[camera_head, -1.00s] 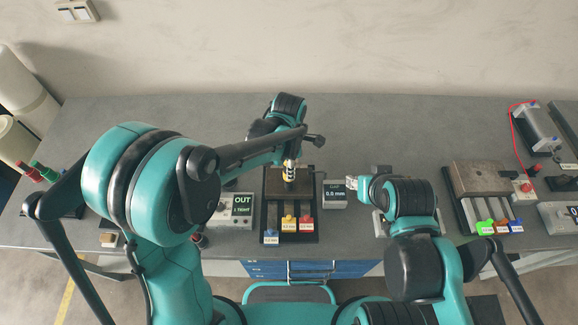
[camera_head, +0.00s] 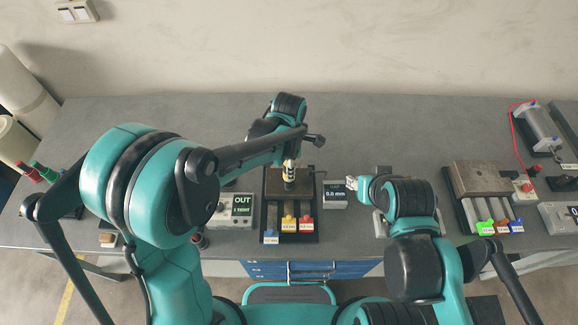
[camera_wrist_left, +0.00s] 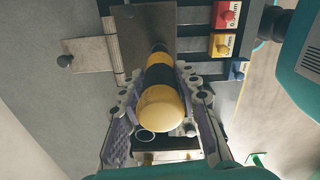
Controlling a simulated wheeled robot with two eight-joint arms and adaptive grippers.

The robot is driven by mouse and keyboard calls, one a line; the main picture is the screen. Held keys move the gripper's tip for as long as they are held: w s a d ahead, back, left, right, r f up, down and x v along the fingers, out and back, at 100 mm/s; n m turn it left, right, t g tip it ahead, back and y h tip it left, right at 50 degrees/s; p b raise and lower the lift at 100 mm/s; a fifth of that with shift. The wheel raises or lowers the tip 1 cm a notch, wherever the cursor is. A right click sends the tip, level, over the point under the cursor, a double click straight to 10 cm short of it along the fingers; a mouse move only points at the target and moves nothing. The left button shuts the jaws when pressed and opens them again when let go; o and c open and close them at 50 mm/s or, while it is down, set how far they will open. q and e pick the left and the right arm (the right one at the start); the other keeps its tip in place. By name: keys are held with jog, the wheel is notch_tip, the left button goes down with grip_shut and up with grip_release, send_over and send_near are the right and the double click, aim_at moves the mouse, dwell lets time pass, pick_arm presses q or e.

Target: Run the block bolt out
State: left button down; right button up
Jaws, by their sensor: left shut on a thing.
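My left gripper (camera_head: 287,156) is shut on a yellow and black banded driver (camera_head: 289,174). The driver stands over the dark brown block (camera_head: 273,184) in the middle of the bench. In the left wrist view the driver (camera_wrist_left: 160,100) lies between the finger pads, its rounded yellow end towards the camera, its far end over the block (camera_wrist_left: 145,25). The block bolt is hidden under the driver. My right gripper (camera_head: 352,184) is beside the small display box (camera_head: 335,195), right of the block; its jaws are too small to judge.
A display box (camera_head: 237,209) reading OUT, 1 TIGHT stands left of the block. Blue, yellow and red tabs (camera_head: 289,223) sit in front of it. A second block station (camera_head: 482,178) with coloured tags is further right. The bench's back is clear.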

pick_arm(q)
jog(key=shift+f+b, duration=0.55)
jog(key=shift+f, duration=0.1)
dwell(0.4)
jog(key=shift+r, duration=0.3)
dwell(1.3)
jog(key=shift+r+p, duration=2.1)
jog(key=shift+r, duration=0.7)
